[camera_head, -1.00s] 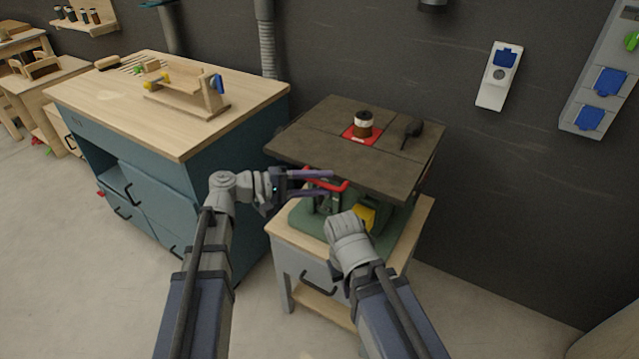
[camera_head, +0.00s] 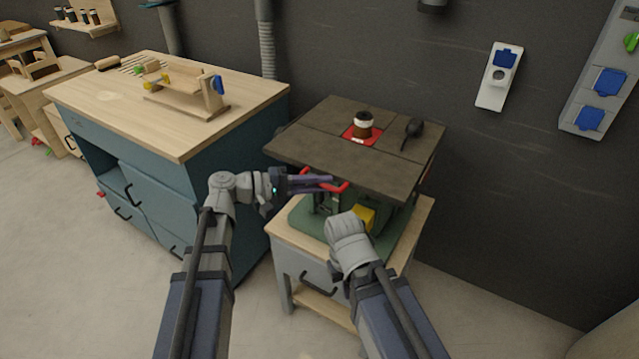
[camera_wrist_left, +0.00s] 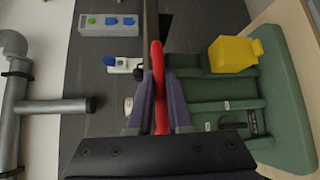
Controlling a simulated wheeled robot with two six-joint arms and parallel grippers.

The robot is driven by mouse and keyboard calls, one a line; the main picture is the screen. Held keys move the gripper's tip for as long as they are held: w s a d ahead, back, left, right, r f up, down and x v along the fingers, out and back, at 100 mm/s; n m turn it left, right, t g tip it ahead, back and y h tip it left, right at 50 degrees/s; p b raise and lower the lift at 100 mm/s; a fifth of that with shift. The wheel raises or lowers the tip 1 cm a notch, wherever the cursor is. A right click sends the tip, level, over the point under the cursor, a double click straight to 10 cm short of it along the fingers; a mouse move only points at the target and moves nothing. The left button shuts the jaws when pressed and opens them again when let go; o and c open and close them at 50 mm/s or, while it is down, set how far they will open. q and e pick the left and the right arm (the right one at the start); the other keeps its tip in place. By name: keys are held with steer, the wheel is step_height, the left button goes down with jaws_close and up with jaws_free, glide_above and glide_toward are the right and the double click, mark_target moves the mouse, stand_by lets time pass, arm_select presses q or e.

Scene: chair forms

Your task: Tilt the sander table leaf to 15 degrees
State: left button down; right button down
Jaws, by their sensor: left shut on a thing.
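The sander table leaf (camera_head: 330,165) is a dark grey-brown top, sloping slightly in the head view, with a red insert (camera_head: 349,135) and a dark sanding spindle (camera_head: 363,124) in its middle. A red handle (camera_head: 340,187) sits under its front edge. My left gripper (camera_head: 328,181) is shut on the red handle; in the left wrist view the handle (camera_wrist_left: 158,75) runs between its two purple fingers. The green sander base (camera_head: 300,213) is partly hidden under the leaf. My right arm stands in front of the base; its fingertips are hidden.
The sander stands on a grey cabinet (camera_head: 290,262) with a wooden top. A teal workbench (camera_head: 215,135) stands close on the left. A dark wall (camera_head: 500,200) with a socket box (camera_head: 499,75) is behind.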

stand_by(0.8)
arm_select(q)
steer(key=shift+m+t+h, duration=0.3)
steer(key=shift+m+h, duration=0.1)
steer(key=f+b, duration=0.1)
steer(key=b, duration=0.1)
steer(key=f+b, duration=0.3)
steer(key=b, duration=0.1)
steer(key=shift+w+d+f+b, duration=0.2)
steer(key=shift+w+f+b, duration=0.15)
steer(key=shift+f+b, duration=0.05)
steer(key=c, duration=0.8)
jaws_free()
steer(key=shift+c, duration=0.2)
steer(key=shift+a, duration=0.1)
steer(key=v, duration=0.7)
steer(key=shift+a, duration=0.35)
